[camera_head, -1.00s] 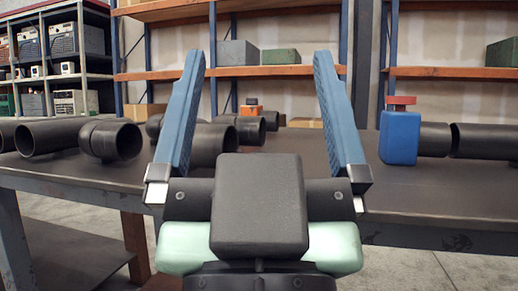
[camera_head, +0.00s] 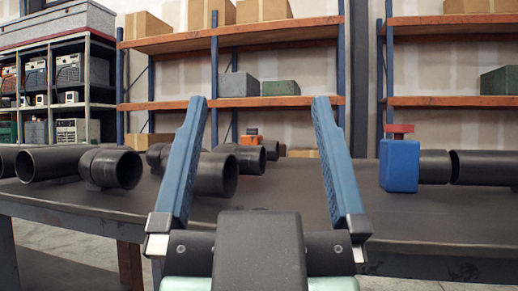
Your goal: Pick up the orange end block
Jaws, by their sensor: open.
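A small orange block (camera_head: 250,140) with a dark piece on top sits far back on the dark table, seen between my fingers. Black pipe pieces (camera_head: 247,157) lie around it, and its lower part is hidden behind them. My gripper (camera_head: 260,101) points away over the table's near edge, with its two blue fingers spread wide and nothing between them. It is well short of the orange block and in line with it from this view.
A blue block (camera_head: 399,166) with a red top (camera_head: 399,129) is on the right, beside black pipe sections (camera_head: 486,168). A black elbow pipe (camera_head: 110,167) lies on the left. Shelves (camera_head: 230,103) with boxes stand behind. The table top (camera_head: 300,195) is clear in the centre front.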

